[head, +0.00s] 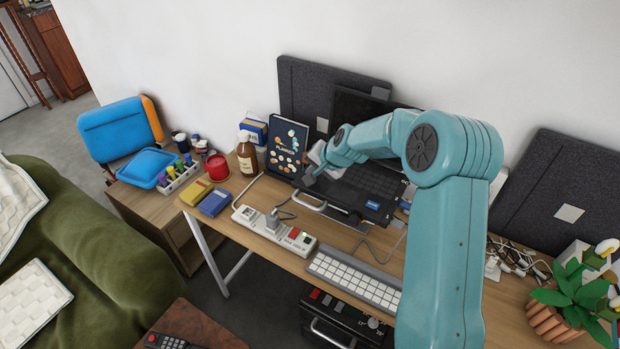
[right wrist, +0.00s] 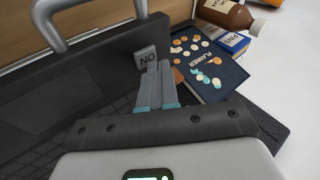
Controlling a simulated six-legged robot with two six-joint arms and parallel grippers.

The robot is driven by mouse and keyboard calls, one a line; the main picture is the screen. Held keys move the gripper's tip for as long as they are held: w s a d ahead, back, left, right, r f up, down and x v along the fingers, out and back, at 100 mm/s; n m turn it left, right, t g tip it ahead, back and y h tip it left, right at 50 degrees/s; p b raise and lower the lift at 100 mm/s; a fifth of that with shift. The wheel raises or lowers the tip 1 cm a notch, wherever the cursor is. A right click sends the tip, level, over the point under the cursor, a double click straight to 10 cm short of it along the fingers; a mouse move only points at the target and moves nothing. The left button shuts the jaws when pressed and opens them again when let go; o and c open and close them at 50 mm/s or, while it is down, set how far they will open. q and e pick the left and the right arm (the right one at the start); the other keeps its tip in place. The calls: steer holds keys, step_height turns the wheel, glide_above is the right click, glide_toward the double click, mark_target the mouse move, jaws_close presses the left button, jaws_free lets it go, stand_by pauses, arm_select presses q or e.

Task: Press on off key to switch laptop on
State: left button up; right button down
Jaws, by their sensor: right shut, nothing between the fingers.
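The black laptop (head: 372,188) stands open on the wooden desk, its dark screen (head: 352,108) behind my arm. In the right wrist view the laptop's dark body (right wrist: 60,100) fills the left side. A grey key (right wrist: 147,53) with upside-down "ON" lettering shows just beyond my fingertips. My right gripper (head: 309,179) is over the laptop's left front corner. In the right wrist view its fingers (right wrist: 159,68) are shut and empty, with their tips at the key's lower edge. I cannot tell whether they touch it. My left gripper is not in view.
A dark planner (head: 287,148) and a brown bottle (head: 246,155) stand left of the laptop. A power strip (head: 274,230) and a white keyboard (head: 354,281) lie in front. A silver handle (head: 309,201) sticks out at the laptop's front edge. A potted plant (head: 570,298) is at right.

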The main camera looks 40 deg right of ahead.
steer(key=shift+f+b, duration=0.25)
steer(key=shift+b, duration=0.05)
stand_by(0.5)
steer(key=shift+r+p, duration=0.7)
steer(key=shift+r, duration=0.15)
step_height(320, 180, up, 5)
steer(key=p, duration=0.4)
stand_by(0.6)
